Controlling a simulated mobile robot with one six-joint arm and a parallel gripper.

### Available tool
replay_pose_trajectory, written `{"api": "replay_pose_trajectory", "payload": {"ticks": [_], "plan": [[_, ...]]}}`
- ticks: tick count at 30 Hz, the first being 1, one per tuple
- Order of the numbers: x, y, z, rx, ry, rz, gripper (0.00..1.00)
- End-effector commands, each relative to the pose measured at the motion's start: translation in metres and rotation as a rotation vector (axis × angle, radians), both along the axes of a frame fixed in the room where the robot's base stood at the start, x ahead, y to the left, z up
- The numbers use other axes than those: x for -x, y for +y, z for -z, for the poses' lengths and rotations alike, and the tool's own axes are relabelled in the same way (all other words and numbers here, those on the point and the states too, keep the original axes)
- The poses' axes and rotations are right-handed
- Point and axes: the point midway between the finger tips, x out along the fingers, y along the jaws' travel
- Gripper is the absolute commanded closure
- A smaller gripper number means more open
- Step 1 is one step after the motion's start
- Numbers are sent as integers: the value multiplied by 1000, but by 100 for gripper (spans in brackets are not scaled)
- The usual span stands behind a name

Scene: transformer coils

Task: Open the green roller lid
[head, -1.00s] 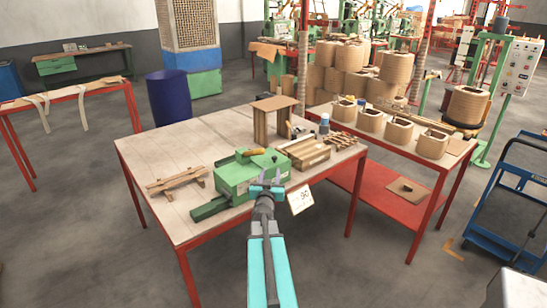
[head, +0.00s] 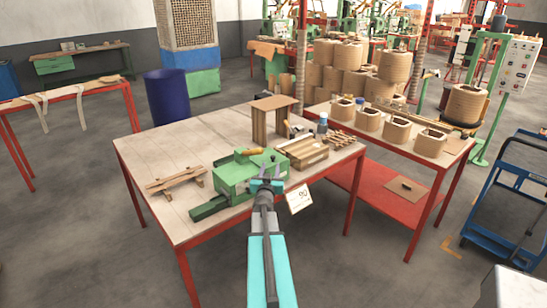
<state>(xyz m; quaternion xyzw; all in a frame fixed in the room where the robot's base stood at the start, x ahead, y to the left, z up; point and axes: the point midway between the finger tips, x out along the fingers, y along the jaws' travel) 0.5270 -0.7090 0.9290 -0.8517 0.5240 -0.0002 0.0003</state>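The green roller box (head: 226,176) stands on the front part of the wooden-topped table, with its green top closed over it as far as I can see. A small yellow piece (head: 250,151) lies at its back edge, and a green bar (head: 208,208) sticks out at its front left. My gripper (head: 268,173) is at the box's right side in the picture, with its fingers spread apart and nothing visible between them. The gripper covers part of the box's right end. I cannot tell whether it touches the box.
A wooden slat frame (head: 175,182) lies left of the box. A wooden crate (head: 306,154) and a small wooden stand (head: 274,117) are behind and right. A white card (head: 299,198) hangs at the table's right edge. The table's back left (head: 175,145) is clear.

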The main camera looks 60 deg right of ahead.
Motion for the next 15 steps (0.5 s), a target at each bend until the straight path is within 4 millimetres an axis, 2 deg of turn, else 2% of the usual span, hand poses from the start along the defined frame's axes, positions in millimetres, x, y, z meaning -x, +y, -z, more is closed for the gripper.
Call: {"api": "replay_pose_trajectory", "payload": {"ticks": [15], "plan": [[-19, -40, -1, 0, 1, 2, 62]]}}
